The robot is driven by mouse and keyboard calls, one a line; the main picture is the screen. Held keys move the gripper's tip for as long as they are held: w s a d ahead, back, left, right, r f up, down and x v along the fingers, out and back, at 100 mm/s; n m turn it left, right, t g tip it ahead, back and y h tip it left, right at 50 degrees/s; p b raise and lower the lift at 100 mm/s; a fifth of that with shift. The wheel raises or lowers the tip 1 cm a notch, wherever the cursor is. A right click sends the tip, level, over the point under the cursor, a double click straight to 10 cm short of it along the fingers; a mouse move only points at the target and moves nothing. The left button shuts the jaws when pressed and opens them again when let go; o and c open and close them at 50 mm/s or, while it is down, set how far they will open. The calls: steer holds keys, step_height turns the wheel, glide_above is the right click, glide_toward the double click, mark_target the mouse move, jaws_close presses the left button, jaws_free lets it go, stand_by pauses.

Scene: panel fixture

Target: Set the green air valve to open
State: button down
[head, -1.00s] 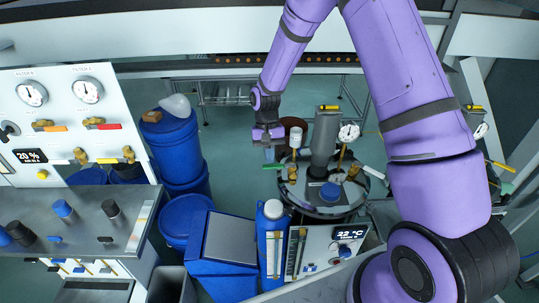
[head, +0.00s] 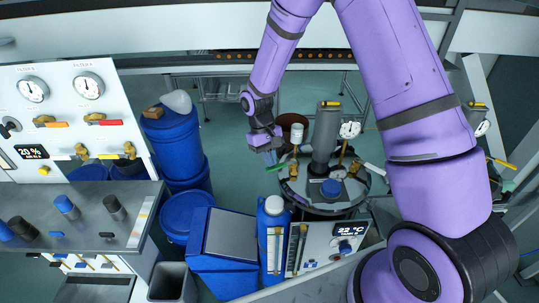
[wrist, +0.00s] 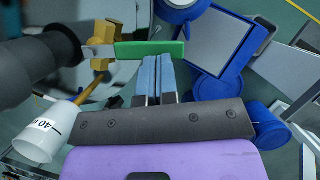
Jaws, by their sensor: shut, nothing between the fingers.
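The green valve handle (head: 276,168) sticks out to the left from a brass valve body (head: 293,170) on top of the round metal vessel (head: 318,208). In the wrist view the green handle (wrist: 149,50) lies crosswise, joined by a metal strip to the brass body (wrist: 102,58). My gripper (head: 270,148) is just above and behind the handle in the head view. In the wrist view its blue fingers (wrist: 157,72) are shut together and empty. Their tips reach the near edge of the handle; I cannot tell whether they touch it.
A dark grey cylinder (head: 325,140) and a gauge (head: 350,130) rise from the vessel close to the valve. A white cup-like part (wrist: 42,138) is near my gripper at lower left. Blue containers (head: 275,225) stand in front. A gauge panel (head: 70,110) is at left.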

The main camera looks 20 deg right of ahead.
mark_target(276, 168)
steer(key=s+n+h, duration=0.1)
steer(key=s+n, duration=0.1)
steer(key=shift+a+n, duration=0.1)
steer(key=shift+n, duration=0.3)
steer(key=n, duration=0.1)
steer(key=s+n, duration=0.1)
steer(key=s+n+t+h, duration=0.1)
steer(key=shift+s+d+n, duration=0.15)
steer(key=shift+d+n, duration=0.1)
steer(key=shift+n, duration=0.05)
steer(key=s+d+n, duration=0.1)
steer(key=n, duration=0.1)
steer(key=s+d+n+t+h, duration=0.1)
steer(key=n, duration=0.1)
steer(key=shift+s, duration=0.35)
steer(key=shift+s+d, duration=0.1)
